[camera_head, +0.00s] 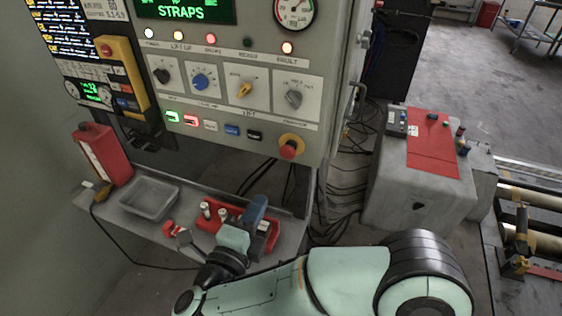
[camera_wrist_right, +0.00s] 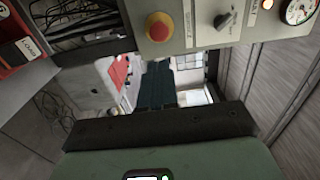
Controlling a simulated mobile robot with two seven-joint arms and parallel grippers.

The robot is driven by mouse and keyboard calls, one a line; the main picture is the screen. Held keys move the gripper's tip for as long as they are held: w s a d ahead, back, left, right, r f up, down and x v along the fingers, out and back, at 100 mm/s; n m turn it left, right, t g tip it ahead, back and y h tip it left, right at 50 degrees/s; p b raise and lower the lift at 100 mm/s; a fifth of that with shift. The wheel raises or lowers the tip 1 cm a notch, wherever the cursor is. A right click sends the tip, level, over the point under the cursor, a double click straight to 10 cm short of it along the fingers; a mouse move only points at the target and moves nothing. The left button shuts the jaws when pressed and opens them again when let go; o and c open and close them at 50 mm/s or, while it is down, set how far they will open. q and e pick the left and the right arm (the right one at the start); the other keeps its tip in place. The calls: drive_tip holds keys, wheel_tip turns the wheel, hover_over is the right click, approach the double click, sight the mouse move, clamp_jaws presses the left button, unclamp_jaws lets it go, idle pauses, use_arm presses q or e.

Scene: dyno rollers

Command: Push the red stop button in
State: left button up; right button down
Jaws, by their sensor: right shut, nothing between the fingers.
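The red stop button (camera_head: 289,149) sits on a round yellow base at the lower right corner of the grey control panel. It also shows in the right wrist view (camera_wrist_right: 159,27), at the top. My right gripper (camera_head: 259,205) is below and left of the button in the head view, apart from it, over the shelf. Its fingers are shut and empty; they show as a dark block in the right wrist view (camera_wrist_right: 157,72), below the button. My left gripper is in neither view.
The panel (camera_head: 225,140) carries knobs, lamps and small buttons. A yellow box (camera_head: 125,75) with another red button hangs at left. The shelf (camera_head: 205,255) holds a grey tray (camera_head: 150,197), a red case (camera_head: 103,153) and a red tool holder (camera_head: 212,227). Cables hang below the panel.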

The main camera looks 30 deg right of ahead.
sight(286, 154)
drive_tip(key=p+x, duration=0.1)
drive_tip(key=x, duration=1.3)
